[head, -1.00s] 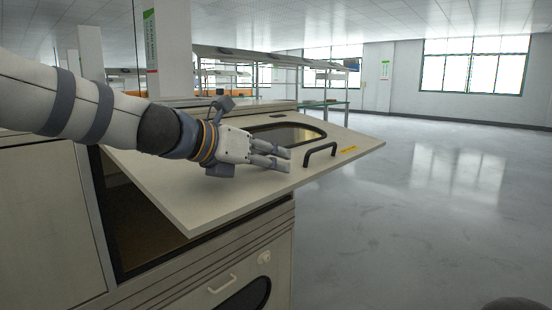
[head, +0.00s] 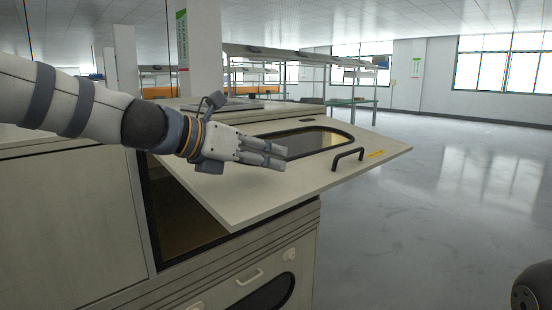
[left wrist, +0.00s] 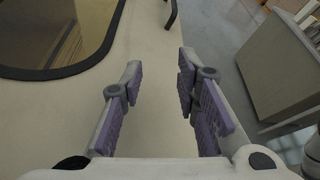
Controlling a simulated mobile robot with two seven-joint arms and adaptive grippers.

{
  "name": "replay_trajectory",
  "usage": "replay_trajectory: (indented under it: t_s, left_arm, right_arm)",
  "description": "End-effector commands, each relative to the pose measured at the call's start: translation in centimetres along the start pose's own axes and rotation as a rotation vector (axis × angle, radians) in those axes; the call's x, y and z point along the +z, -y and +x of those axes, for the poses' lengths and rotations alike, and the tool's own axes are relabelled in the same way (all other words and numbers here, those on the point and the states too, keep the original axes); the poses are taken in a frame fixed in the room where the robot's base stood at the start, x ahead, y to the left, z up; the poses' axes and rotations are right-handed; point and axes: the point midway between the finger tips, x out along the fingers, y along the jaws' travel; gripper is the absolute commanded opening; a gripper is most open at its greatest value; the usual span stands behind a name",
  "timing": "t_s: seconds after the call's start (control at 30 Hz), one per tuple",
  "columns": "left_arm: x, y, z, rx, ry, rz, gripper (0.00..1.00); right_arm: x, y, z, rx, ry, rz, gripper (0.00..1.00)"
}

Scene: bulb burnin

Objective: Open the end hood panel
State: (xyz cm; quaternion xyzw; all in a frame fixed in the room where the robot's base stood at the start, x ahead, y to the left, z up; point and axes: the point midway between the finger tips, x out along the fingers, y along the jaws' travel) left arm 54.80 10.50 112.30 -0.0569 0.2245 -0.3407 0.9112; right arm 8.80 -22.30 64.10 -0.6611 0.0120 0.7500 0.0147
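The end hood panel (head: 215,194) is a pale beige flap. It stands out from the cabinet at a slant, with a dark gap beneath it. It has a black-framed window (head: 318,143) and a black bar handle (head: 347,158). In the left wrist view the window frame (left wrist: 60,72) is at upper left and a piece of the handle (left wrist: 171,14) at the top. My left gripper (head: 284,156) is over the panel's outer face, left of the handle and apart from it. Its fingers (left wrist: 159,75) are spread and empty. Whether they touch the panel is unclear. My right gripper is out of view.
The cabinet body (head: 75,225) fills the lower left, with a lower door and pale handle (head: 250,277) under the panel. Open grey floor (head: 440,220) lies to the right. Shelving and benches (head: 345,103) stand farther back. A dark rounded shape (head: 532,288) shows at bottom right.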

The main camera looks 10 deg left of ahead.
Motion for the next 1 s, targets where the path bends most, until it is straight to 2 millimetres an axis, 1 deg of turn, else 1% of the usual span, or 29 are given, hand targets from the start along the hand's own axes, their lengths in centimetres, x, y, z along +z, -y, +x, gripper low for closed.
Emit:
replay_trajectory:
  t_s: [0.1,0.3,0.4,0.73,0.77,0.8,0.87,0.97,1.0]
  left_arm:
    - [0.1,0.0,-1.1,-0.001,0.002,0.002,0.29]
    - [0.0,-0.1,-2.7,0.000,0.001,0.002,0.29]
    - [0.0,-0.1,-3.0,-0.001,0.000,0.001,0.29]
    - [0.0,-0.1,-3.0,-0.001,0.000,0.001,0.29]
    - [0.0,-0.1,-3.0,-0.001,0.000,0.002,0.22]
    - [0.0,-0.1,-3.0,-0.001,0.002,0.015,0.13]
    - [-0.1,0.0,-3.2,0.002,0.007,0.088,0.00]
    - [-0.5,0.5,-3.8,0.016,0.024,0.387,0.00]
    - [-0.7,0.8,-4.1,0.027,0.031,0.553,0.00]
  right_arm:
    - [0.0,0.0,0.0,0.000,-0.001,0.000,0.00]
    - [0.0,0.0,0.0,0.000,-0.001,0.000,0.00]
    - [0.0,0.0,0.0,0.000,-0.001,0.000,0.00]
    - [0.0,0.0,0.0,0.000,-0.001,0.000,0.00]
    - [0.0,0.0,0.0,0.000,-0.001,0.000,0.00]
    - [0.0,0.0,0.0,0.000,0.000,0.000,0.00]
    - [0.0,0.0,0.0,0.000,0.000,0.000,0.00]
    - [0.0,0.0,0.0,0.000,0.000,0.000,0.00]
    - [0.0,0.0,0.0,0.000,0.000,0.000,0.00]
